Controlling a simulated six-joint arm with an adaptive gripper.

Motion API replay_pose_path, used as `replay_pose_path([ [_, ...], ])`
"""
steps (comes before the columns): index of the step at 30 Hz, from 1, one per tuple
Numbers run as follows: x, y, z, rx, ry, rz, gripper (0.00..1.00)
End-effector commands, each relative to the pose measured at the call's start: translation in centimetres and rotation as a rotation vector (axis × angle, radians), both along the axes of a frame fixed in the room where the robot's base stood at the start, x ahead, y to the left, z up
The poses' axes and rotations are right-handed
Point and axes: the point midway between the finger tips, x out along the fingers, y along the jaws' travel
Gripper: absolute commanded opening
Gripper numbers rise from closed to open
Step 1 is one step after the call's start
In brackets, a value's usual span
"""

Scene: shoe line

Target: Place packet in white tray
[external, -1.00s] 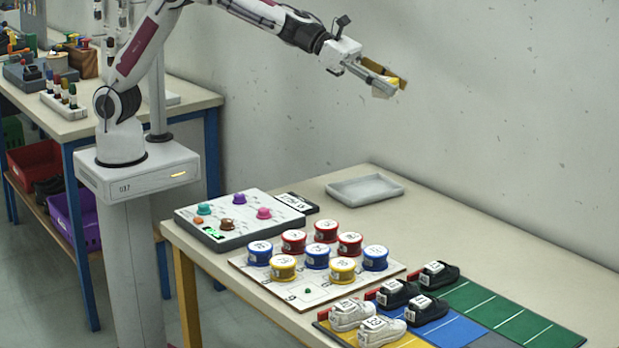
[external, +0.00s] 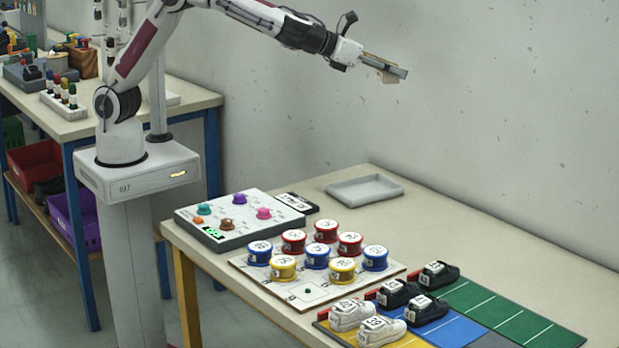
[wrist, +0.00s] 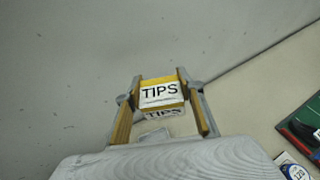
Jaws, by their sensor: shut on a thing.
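My gripper (external: 385,68) is raised in the air above the back part of the table, turned sideways. In the wrist view its fingers are shut on a yellow packet (wrist: 158,80) with a white label reading "TIPS". In the external view the packet is mostly hidden by the fingers, with a brownish edge showing. The white tray (external: 365,189) lies on the table near the back wall, below my gripper and apart from it. It looks empty in the external view.
In front of the tray stand a button panel (external: 240,218), a white board (external: 318,291) with several red, blue and yellow round tins, and coloured mats (external: 515,328) with black and white shoes. The wall is close behind. Bare table lies right of the tray.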

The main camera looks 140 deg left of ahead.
Motion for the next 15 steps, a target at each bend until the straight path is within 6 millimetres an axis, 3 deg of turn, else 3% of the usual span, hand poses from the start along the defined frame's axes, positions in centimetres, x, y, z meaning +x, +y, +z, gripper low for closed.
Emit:
replay_pose_path([
  [15,-6.8,0.6,0.2,0.009,0.005,0.337,0.14],
])
